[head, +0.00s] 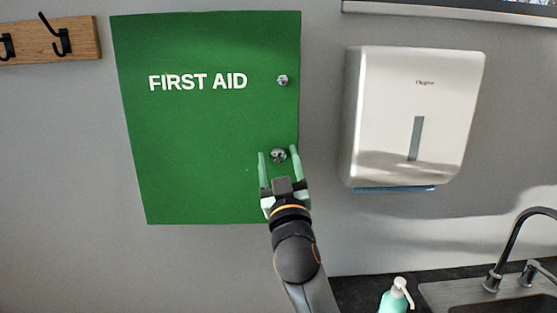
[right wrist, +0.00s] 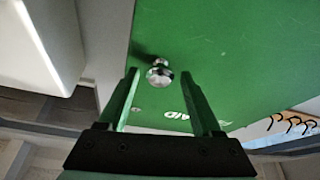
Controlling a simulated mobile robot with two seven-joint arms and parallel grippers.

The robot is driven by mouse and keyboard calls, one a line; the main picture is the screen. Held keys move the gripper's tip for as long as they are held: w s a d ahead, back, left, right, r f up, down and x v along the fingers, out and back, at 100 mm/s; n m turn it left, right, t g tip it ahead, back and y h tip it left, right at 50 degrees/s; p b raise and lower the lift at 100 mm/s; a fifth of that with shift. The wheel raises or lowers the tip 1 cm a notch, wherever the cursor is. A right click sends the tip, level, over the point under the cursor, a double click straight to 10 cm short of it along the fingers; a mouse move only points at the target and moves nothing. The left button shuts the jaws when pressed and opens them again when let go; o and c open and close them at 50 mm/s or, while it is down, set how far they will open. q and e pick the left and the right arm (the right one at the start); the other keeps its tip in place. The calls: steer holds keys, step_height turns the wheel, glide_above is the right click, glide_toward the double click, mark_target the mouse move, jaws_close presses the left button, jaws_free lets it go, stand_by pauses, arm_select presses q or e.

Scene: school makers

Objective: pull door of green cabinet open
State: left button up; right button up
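The green cabinet (head: 200,130) with "FIRST AID" on its door hangs on the wall, and its door looks closed. It has a round silver knob (head: 278,155) low on its right side and a smaller silver fitting (head: 282,80) above that. My right gripper (head: 279,158) is open, its two green fingers pointing up on either side of the lower knob. In the right wrist view the knob (right wrist: 159,74) shows between and just beyond the fingertips, and the fingers do not touch it. My left gripper is not in view.
A white towel dispenser (head: 410,115) is on the wall to the right of the cabinet. A coat-hook rail (head: 50,42) is at the upper left. A soap bottle (head: 396,297) and a sink with a tap (head: 510,250) are at the lower right.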

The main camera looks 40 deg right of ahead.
jaws_close()
stand_by(0.3)
stand_by(0.9)
